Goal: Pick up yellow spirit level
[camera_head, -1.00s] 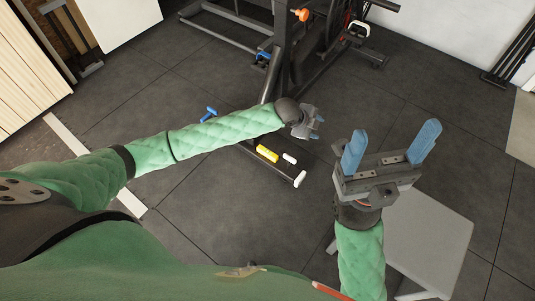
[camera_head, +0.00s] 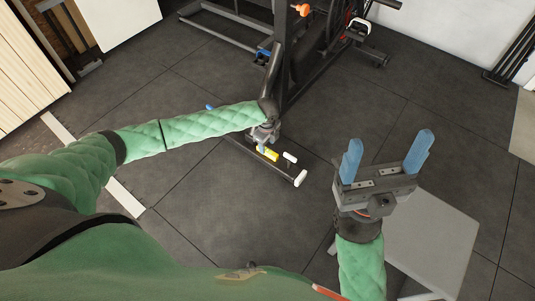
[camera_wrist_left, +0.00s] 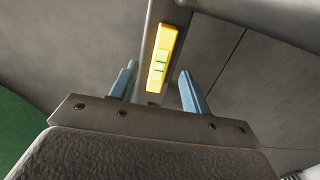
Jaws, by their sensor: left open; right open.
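The yellow spirit level (camera_head: 271,155) lies on a dark, narrow bar near the floor in the head view. In the left wrist view the yellow spirit level (camera_wrist_left: 162,58) lies lengthwise, with greenish vials at its middle, between and beyond the fingertips. My left gripper (camera_head: 266,146) is open and empty, pointing down over the level, and partly hides it. Its two blue fingers also show in the wrist view, with the left gripper (camera_wrist_left: 157,78) apart from the level. My right gripper (camera_head: 386,155) is open and empty, to the right of the bar.
A white piece (camera_head: 290,158) lies on the bar beside the level, and a white end cap (camera_head: 300,179) is at its near end. A dark metal frame (camera_head: 308,60) rises behind. A grey stool-like top (camera_head: 430,235) stands at the right. Floor between is clear.

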